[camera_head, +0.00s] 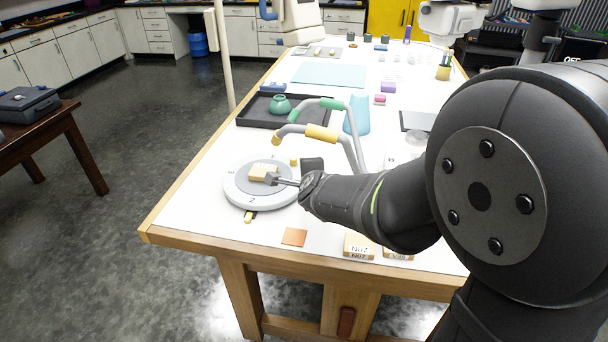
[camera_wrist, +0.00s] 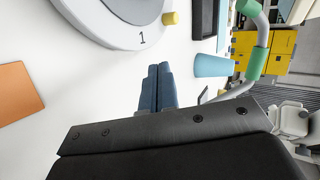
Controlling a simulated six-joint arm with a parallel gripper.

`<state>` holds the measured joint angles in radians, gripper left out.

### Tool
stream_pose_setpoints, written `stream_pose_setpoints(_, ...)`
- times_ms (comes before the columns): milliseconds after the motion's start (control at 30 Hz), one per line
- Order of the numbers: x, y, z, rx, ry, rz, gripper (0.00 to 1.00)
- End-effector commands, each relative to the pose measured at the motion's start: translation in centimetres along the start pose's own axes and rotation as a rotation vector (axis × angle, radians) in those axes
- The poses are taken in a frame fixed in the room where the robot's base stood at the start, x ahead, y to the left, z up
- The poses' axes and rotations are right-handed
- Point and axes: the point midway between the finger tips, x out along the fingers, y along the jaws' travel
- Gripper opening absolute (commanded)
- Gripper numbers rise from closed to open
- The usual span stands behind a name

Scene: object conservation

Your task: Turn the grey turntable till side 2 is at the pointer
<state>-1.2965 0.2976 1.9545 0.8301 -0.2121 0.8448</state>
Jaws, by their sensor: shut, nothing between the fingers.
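The grey turntable (camera_head: 238,190) lies near the table's front left with a beige block (camera_head: 263,172) on top. Its rim (camera_wrist: 95,22) shows at the top of the wrist view with the number 1. A yellow peg (camera_head: 294,161) stands at its back right edge and also shows in the wrist view (camera_wrist: 170,18). My gripper (camera_head: 272,179) overlaps the turntable's right part in the head view. In the wrist view its blue fingers (camera_wrist: 157,68) are together and empty, apart from the rim.
An orange square (camera_head: 294,237) lies in front, right of the pointer. Labelled blocks (camera_head: 359,246) stand by the front edge. A black tray (camera_head: 250,113) with a green bowl (camera_head: 279,104), a curved grey handle (camera_head: 345,140) and a blue cup (camera_head: 357,115) are behind.

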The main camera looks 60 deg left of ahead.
Motion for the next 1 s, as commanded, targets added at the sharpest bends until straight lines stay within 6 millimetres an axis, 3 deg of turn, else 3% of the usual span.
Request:
stream_pose_setpoints(200, -2.0, -0.1, -0.2, 0.000, 0.000, -0.001, 0.00)
stream_pose_setpoints(567, -2.4, 0.0, -0.3, 0.000, 0.000, 0.000, 0.00)
stream_pose_setpoints(767, -2.1, 0.0, -0.3, -0.001, 0.001, 0.000, 0.00)
stream_pose_setpoints(1000, 0.2, 0.1, 0.0, -0.002, 0.001, 0.002, 0.00)
